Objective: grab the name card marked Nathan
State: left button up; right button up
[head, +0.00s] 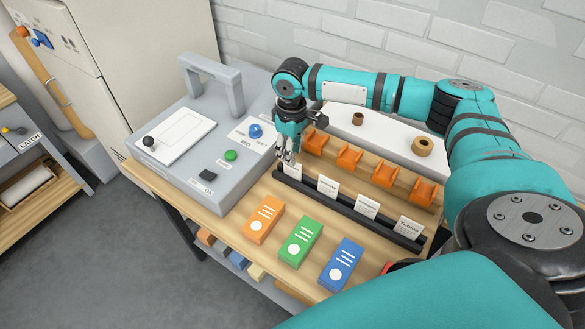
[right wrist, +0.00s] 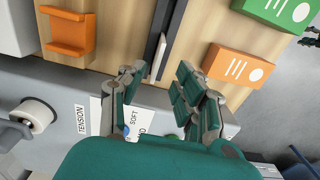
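Several white name cards stand upright in a long black rail on the table. The leftmost card (head: 292,173) is partly covered by my right gripper (head: 287,157), and its name cannot be read. Of the others, the card at the right end (head: 409,226) seems to read Tobias; the second card (head: 327,187) and third card (head: 367,206) are too small to read surely. In the right wrist view my right gripper (right wrist: 158,78) has its fingers apart, with a thin white card edge (right wrist: 158,56) just beyond and between the fingertips. My left gripper does not show.
Orange, green and blue boxes (head: 301,241) lie in front of the black rail (head: 345,207). Orange holders (head: 349,158) line the wooden strip behind it. A grey machine (head: 190,150) with a handle and buttons stands close at the left.

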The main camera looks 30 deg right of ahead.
aim_at(292, 171)
jog(key=f, duration=0.2)
jog(key=f+p, duration=0.1)
jog(key=f, duration=0.2)
jog(key=shift+w+d+f+p, duration=0.1)
jog(key=shift+d+f+p, duration=0.1)
jog(key=shift+p, duration=0.1)
jog(key=shift+f, duration=0.15)
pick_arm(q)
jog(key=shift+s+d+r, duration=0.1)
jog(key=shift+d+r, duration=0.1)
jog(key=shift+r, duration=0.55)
pick_arm(e)
grip_shut()
